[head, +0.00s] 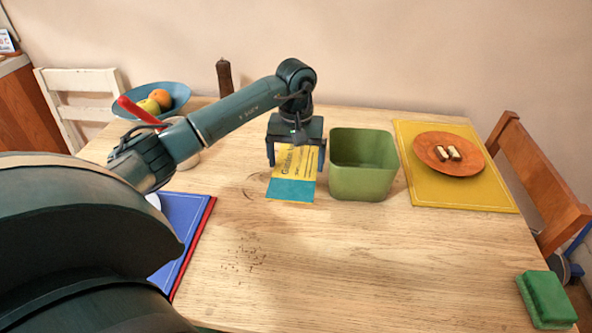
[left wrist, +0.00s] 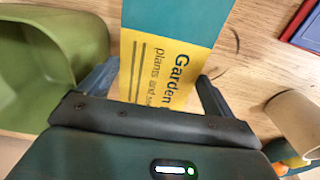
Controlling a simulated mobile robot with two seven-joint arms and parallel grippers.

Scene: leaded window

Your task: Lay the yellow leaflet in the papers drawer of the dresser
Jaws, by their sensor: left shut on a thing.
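The yellow leaflet (head: 291,186) has a teal lower band and dark print reading "Garden". It is over the middle of the wooden table, just left of the green bin. My left gripper (head: 296,160) points down at its far part, one finger at each side edge, and is shut on it. The leaflet also shows between the fingers in the left wrist view (left wrist: 172,60). I cannot tell whether it touches the table. My right gripper is not in view. No open drawer shows; a brown wooden furniture piece (head: 28,115) at the left edge may be the dresser.
The green bin (head: 362,182) stands close right of the gripper. Further right are a yellow placemat (head: 480,195) with an orange plate (head: 429,160), and a green sponge (head: 547,298). Left are a blue fruit bowl (head: 181,92) and a blue mat (head: 186,215).

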